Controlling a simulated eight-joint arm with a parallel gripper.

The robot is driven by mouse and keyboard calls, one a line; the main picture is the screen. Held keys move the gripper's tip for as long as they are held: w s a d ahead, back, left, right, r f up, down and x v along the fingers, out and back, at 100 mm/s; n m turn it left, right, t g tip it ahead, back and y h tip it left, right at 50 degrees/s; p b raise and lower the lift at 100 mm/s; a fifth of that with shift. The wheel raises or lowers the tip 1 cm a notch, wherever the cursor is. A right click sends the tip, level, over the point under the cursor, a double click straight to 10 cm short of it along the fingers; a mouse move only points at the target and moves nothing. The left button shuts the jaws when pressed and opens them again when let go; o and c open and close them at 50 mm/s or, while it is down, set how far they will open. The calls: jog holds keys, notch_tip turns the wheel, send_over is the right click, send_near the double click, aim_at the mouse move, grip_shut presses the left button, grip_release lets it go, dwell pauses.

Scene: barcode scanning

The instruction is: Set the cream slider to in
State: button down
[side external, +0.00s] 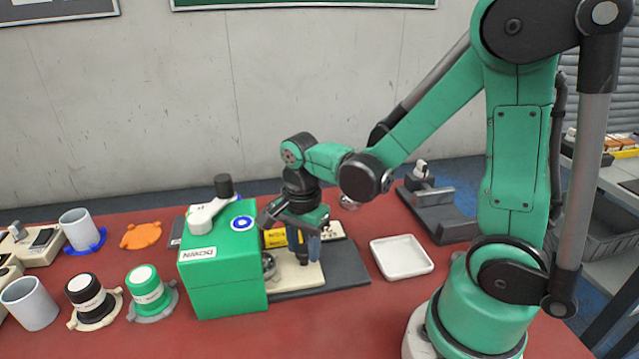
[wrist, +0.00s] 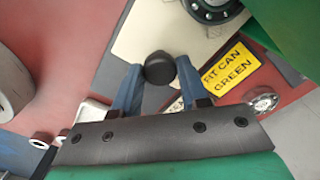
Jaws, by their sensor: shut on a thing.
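The cream slider (side external: 312,272) is a flat cream plate on a dark base beside the green machine (side external: 222,275). In the wrist view the cream plate (wrist: 139,40) carries a round black knob (wrist: 160,68). My gripper (wrist: 159,72) has its blue fingers on either side of this knob and is shut on it. In the side view my gripper (side external: 303,252) points down over the plate and hides most of the knob. A round metal fitting (side external: 268,266) stands at the plate's left end, against the machine.
A yellow label (wrist: 231,72) reads "FIT CAN GREEN". The machine has a lever (side external: 210,208) and blue button (side external: 242,223) on top. A black can (side external: 87,293) and green can (side external: 147,289) stand left.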

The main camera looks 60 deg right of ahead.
jog(key=shift+a, duration=0.1)
jog(key=shift+c, duration=2.3)
grip_release()
jog(key=shift+r, duration=2.8)
